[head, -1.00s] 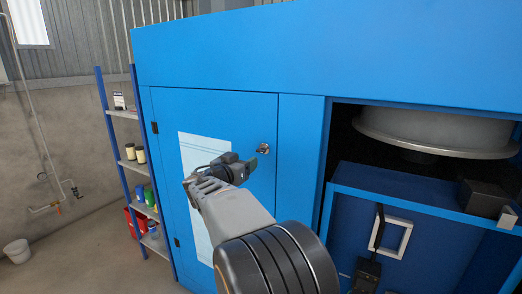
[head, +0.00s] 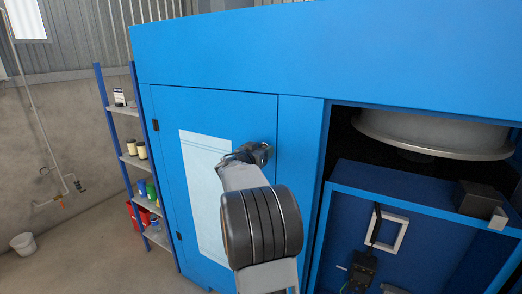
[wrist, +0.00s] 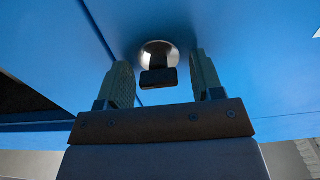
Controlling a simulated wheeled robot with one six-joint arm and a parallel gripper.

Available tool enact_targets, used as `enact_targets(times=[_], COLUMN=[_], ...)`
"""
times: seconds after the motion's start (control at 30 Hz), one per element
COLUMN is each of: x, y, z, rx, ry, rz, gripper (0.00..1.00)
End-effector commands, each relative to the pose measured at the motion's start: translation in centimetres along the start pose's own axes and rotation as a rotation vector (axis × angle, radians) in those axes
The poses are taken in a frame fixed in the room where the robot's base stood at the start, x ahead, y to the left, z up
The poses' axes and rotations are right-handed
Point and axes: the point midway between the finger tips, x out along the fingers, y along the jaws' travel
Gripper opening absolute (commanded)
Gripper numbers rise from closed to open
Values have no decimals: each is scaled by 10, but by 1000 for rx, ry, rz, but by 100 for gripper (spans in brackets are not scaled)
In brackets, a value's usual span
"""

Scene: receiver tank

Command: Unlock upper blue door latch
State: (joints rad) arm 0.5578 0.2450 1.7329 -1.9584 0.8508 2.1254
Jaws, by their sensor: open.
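The upper blue door (head: 240,112) is closed and has a white sheet (head: 203,180) on it. In the wrist view the latch (wrist: 158,62) is a round metal piece with a dark tab in front, set in the blue panel. My gripper (wrist: 160,82) is open, with one finger on each side of the latch. I cannot tell whether either finger touches it. In the head view my gripper (head: 260,152) is at the door's right edge and hides the latch.
A blue shelf rack (head: 127,150) with cans and containers stands left of the cabinet. An open bay with a round grey tank (head: 432,135) lies to the right.

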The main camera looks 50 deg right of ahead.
Motion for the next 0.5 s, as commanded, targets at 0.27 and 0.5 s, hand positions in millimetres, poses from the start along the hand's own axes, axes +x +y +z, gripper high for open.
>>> enact_targets(times=[0.27, 0.5], x=[0, 0], y=[0, 0], z=[0, 0], rx=[0, 0], ry=[0, 0], rz=[0, 0], gripper=[45, 22])
